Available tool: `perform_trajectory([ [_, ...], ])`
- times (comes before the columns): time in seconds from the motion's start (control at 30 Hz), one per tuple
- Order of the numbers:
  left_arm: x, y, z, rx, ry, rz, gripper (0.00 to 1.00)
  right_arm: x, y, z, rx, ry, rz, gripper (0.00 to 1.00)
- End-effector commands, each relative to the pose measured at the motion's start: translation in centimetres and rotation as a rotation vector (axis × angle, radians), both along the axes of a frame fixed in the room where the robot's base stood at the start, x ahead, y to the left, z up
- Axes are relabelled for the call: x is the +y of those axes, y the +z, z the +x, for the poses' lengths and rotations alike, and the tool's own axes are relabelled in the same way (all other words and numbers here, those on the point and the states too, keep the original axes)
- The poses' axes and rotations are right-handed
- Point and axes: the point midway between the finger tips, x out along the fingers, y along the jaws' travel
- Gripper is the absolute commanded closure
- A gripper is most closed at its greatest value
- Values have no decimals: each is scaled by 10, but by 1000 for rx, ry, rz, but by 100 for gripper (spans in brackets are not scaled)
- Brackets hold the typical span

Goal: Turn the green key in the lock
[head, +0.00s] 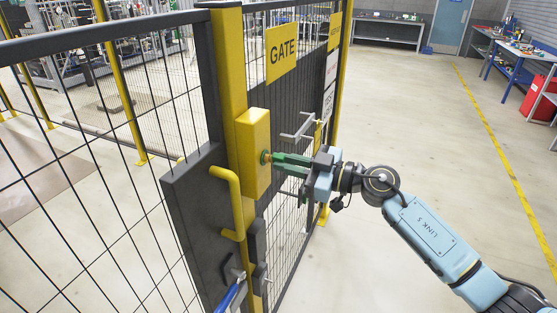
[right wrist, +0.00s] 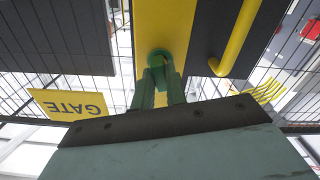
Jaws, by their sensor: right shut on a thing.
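The yellow lock box (head: 254,135) is fixed to the gate post in the head view. The green key (head: 265,157) sits at the box's right-hand face, with its far end at the lock. My right gripper (head: 275,163) reaches in from the right, its green fingers shut on the key. In the right wrist view the green key (right wrist: 160,57) shows at the tips of the two fingers, against the yellow box (right wrist: 175,20). The fingers hide part of the key, and I cannot tell its turn angle. My left gripper is not in view.
A grey bracket (head: 297,127) juts out beyond my fingers. A blue item (head: 232,293) hangs low by the gate. Mesh fence (head: 90,150) fills the left; the floor (head: 420,120) at right is clear.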

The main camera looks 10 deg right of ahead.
Motion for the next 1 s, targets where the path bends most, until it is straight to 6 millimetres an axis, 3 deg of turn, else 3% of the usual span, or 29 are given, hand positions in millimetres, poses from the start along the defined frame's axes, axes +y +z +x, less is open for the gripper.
perform_trajectory([
  [0.2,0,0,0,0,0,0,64,0,1,0,171,0,117,100],
  [0.6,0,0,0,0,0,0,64,0,1,0,252,0,169,100],
  [0.63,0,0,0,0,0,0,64,0,0,0,248,0,169,82],
  [0.8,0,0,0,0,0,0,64,0,0,0,246,0,167,61],
  [1.0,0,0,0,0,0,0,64,0,0,0,245,0,166,61],
])
